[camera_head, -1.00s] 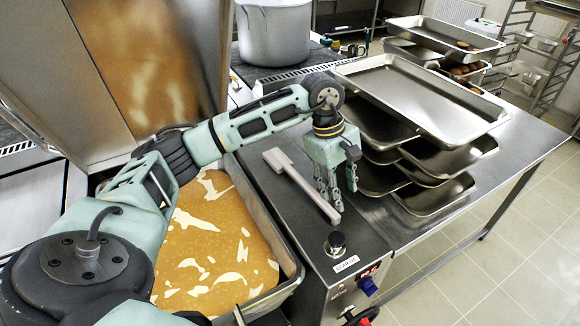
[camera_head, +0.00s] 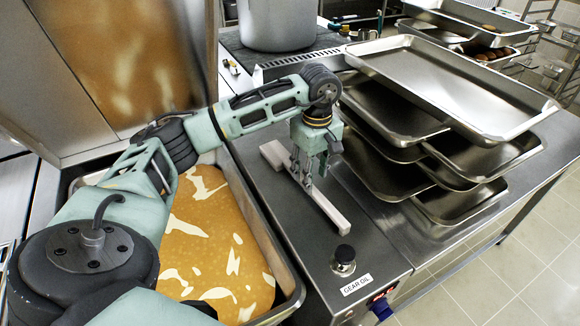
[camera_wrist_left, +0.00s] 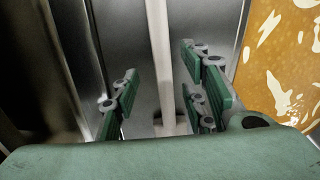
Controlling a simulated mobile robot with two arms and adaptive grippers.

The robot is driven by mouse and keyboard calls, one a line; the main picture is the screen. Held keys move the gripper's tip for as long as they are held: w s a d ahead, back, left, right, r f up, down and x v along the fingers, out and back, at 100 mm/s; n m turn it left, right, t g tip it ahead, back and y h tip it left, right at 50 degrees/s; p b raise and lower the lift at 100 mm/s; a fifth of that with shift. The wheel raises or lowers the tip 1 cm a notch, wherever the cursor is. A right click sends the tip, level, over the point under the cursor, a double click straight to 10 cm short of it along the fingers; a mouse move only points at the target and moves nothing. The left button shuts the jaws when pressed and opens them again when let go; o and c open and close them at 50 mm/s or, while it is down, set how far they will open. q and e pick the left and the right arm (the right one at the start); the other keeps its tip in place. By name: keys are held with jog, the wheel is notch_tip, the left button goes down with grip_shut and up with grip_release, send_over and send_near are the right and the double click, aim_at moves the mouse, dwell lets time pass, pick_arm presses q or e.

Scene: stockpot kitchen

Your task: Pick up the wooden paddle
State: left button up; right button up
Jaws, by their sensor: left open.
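The wooden paddle (camera_head: 325,213) is pale, with a broad head at the upper left and a straight handle running to the lower right. It lies on the steel counter beside the soup vat. My left gripper (camera_head: 307,183) is over the paddle near where head meets handle, fingers pointing down and hiding part of it. In the left wrist view the pale handle (camera_wrist_left: 158,50) runs between the two open fingers (camera_wrist_left: 160,108). The fingers are apart, and I cannot tell whether they touch the paddle. My right gripper is not in view.
A vat of orange-brown soup (camera_head: 215,230) with a steel rim is left of the counter. Stacked steel trays (camera_head: 440,85) stand close on the right. A stockpot (camera_head: 278,22) is at the back. A black knob (camera_head: 344,254) sits near the counter's front.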

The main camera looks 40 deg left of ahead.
aim_at(302, 182)
pick_arm(q)
jog(key=f, duration=0.1)
jog(key=f+p, duration=0.1)
jog(key=f, duration=0.1)
jog(key=shift+s+d+f+p, duration=0.3)
jog(key=shift+s, duration=0.1)
jog(key=shift+w+f, duration=0.1)
jog(key=shift+f, duration=0.5)
grip_shut()
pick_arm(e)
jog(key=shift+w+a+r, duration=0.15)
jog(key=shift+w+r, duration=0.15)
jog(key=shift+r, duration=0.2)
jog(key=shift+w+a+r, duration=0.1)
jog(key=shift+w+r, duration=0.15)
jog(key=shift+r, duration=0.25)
pick_arm(q)
jog(key=shift+r, duration=0.1)
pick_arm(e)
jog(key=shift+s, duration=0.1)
